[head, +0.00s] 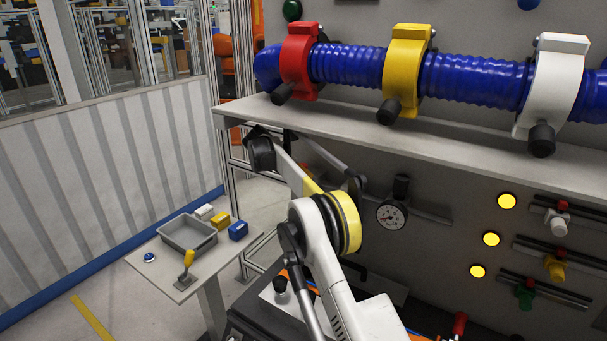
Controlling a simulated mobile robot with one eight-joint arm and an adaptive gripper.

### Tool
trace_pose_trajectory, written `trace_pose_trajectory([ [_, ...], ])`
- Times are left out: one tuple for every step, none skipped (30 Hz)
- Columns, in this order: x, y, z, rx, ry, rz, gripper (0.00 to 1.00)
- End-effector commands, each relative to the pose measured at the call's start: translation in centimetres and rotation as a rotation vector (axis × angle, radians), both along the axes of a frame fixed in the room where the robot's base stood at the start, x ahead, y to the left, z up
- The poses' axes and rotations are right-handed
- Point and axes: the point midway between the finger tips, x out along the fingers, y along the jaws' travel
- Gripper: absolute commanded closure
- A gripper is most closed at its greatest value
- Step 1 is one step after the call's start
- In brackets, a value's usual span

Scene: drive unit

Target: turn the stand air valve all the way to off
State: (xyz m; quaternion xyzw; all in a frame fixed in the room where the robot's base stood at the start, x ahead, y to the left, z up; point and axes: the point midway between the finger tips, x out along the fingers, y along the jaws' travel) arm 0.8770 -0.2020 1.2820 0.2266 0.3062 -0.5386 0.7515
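A pressure gauge (392,214) with a white dial is on the grey stand wall under the shelf. A black knob-like fitting (401,188) stands just above it. A dark rounded part (355,184) is left of the gauge, partly behind my arm. I cannot tell which of these, if any, is the stand air valve, nor its setting. My white arm with its yellow-ringed joint rises from the bottom and reaches up and left under the shelf. My gripper's fingers cannot be made out, so I see no contact with any valve.
The shelf (250,110) overhangs my arm and carries a blue hose (345,64) in red, yellow and white clamps. A side table (160,262) with a grey bin (187,234) is at left.

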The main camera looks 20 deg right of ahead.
Motion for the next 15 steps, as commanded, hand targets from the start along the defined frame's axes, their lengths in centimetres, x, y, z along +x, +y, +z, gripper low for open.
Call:
trace_pose_trajectory([
  [0.03,0.03,-0.11,-0.001,0.002,0.001,1.0],
  [0.04,0.02,-0.12,-0.001,0.003,0.001,1.0],
  [0.03,0.03,-0.13,-0.001,0.003,0.001,1.0],
  [0.04,0.02,-0.13,-0.001,0.003,0.001,1.0],
  [0.04,0.03,-0.14,-0.001,0.003,0.001,1.0],
  [0.04,0.03,-0.14,-0.001,0.003,0.001,1.0],
  [0.03,0.03,-0.15,-0.001,0.003,0.001,1.0],
  [0.03,0.03,-0.15,-0.001,0.003,0.001,1.0],
  [0.03,0.03,-0.15,-0.001,0.003,0.001,1.0],
  [0.03,0.04,-0.16,-0.001,0.003,0.001,1.0],
  [0.03,0.04,-0.16,-0.001,0.003,0.001,1.0],
  [0.03,0.04,-0.16,-0.001,0.003,0.001,0.69],
  [0.04,0.04,-0.16,-0.001,0.003,0.001,0.59],
  [0.04,0.04,-0.16,-0.001,0.003,0.001,0.5],
  [0.03,0.04,-0.14,-0.001,0.002,0.001,0.5],
])
